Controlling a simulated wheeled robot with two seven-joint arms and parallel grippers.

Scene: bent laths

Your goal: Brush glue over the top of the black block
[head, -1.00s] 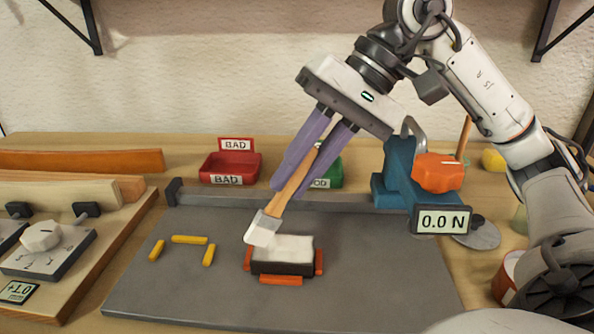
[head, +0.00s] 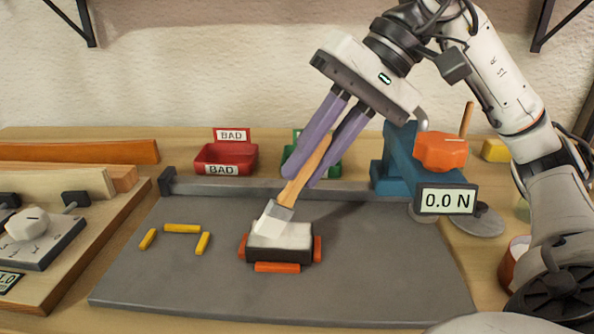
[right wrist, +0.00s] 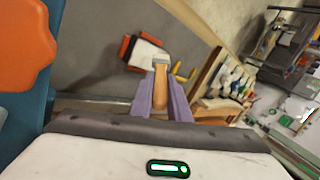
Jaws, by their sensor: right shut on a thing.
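The black block (head: 282,257) sits on the grey board between orange stops (head: 277,267). Its top carries a whitish layer (head: 290,237). My right gripper (head: 303,178) is shut on the wooden handle of a brush (head: 307,172), which is tilted down to the left. The brush's pale bristles (head: 267,225) are at the left part of the block's top and seem to touch it. In the right wrist view the brush handle (right wrist: 160,92) lies between the purple fingers, with its head over the block's white top (right wrist: 149,54). My left gripper is not in view.
A grey board (head: 180,290) with a raised back rail lies under the block. Several yellow sticks (head: 182,228) lie left of it. A red BAD bin (head: 225,158) and a green bin (head: 330,170) stand behind. A blue device with an orange knob (head: 440,150) and a 0.0 N display (head: 446,200) stands right.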

